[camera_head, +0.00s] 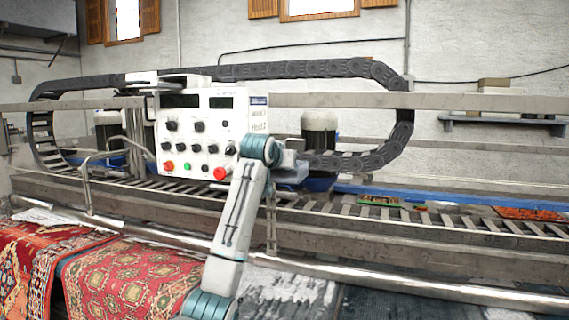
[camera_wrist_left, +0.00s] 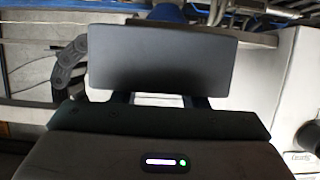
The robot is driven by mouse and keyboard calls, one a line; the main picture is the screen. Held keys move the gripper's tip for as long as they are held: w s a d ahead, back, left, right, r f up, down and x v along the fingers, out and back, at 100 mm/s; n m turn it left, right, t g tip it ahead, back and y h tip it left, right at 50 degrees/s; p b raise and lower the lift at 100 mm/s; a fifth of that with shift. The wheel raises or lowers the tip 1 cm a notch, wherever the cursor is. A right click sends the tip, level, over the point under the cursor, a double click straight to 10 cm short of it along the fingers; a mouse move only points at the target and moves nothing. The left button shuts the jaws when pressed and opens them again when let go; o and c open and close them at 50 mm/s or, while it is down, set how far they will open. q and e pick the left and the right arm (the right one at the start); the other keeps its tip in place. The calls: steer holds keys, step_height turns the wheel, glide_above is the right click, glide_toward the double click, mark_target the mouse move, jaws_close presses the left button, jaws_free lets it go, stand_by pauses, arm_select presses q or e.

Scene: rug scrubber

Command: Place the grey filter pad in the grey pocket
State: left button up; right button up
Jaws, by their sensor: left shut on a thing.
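A dark grey flat rectangular pad (camera_wrist_left: 162,60), which I take as the filter pad, is held in front of my left gripper (camera_wrist_left: 160,99) in the left wrist view. The gripper is shut on its near edge, and the pad hides most of the fingers. In the head view my left arm reaches up in front of the machine, with its gripper (camera_head: 290,160) just right of the white control box. The pad cannot be made out clearly there. I cannot pick out the grey pocket in either view. My right gripper is in neither view.
The white control box (camera_head: 207,130) with knobs and buttons stands close left of my wrist. A black cable chain (camera_head: 395,140) loops behind and right. Metal rails (camera_head: 420,238) and a slatted bed run across. Patterned rugs (camera_head: 130,275) lie at front left.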

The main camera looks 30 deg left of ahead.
arm_select(q)
steer(key=o, duration=0.7)
steer(key=shift+f, duration=0.1)
steer(key=shift+s+d+r+b, duration=0.1)
steer(key=shift+s+r+b, duration=0.1)
steer(key=shift+s+b, duration=0.25)
steer(key=b+v, duration=0.4)
steer(key=v, duration=0.7)
steer(key=shift+d+r, duration=0.1)
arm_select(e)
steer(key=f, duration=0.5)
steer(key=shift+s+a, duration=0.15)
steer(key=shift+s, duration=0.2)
